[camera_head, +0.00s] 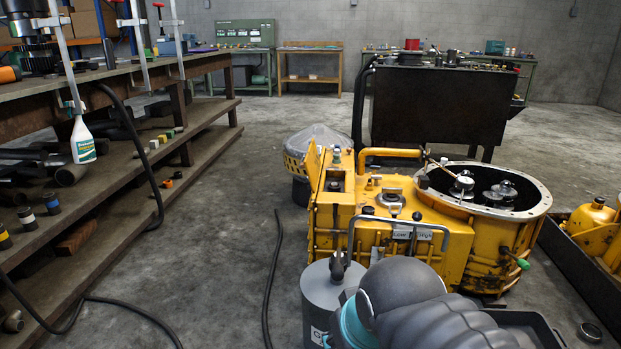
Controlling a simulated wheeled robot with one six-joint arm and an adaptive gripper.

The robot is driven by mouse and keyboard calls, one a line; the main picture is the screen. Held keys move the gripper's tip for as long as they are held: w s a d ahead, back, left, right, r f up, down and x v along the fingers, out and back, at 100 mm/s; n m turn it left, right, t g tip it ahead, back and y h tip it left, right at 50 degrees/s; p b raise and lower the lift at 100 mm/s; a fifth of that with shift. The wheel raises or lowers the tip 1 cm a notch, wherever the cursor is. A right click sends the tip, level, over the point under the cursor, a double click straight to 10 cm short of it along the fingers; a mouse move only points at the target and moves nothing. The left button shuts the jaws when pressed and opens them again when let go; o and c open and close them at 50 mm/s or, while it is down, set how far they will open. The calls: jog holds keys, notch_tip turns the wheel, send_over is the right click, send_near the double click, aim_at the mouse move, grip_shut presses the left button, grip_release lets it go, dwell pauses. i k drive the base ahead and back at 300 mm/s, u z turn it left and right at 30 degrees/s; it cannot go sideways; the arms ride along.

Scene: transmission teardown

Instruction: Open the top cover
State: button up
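A yellow transmission housing (440,235) stands on the floor right of centre. The round flanged end (540,212) at the right is open, with metal parts inside. I cannot tell which piece is the top cover, and none looks lifted. My grey and teal arm fills the bottom and hides part of the housing's near side. My gripper is not identifiable in this view.
A grey canister (322,301) stands close at the housing's near left. A black hose (272,280) lies on the floor. A long workbench (205,67) with shelves lines the left. A dark tank (440,105) stands behind. The floor left of the housing is mostly clear.

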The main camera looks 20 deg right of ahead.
aim_at(312, 162)
jog(key=u, duration=0.95)
jog(key=i, duration=0.9)
jog(key=z, duration=0.55)
jog(key=i, duration=0.55)
jog(key=z, duration=0.6)
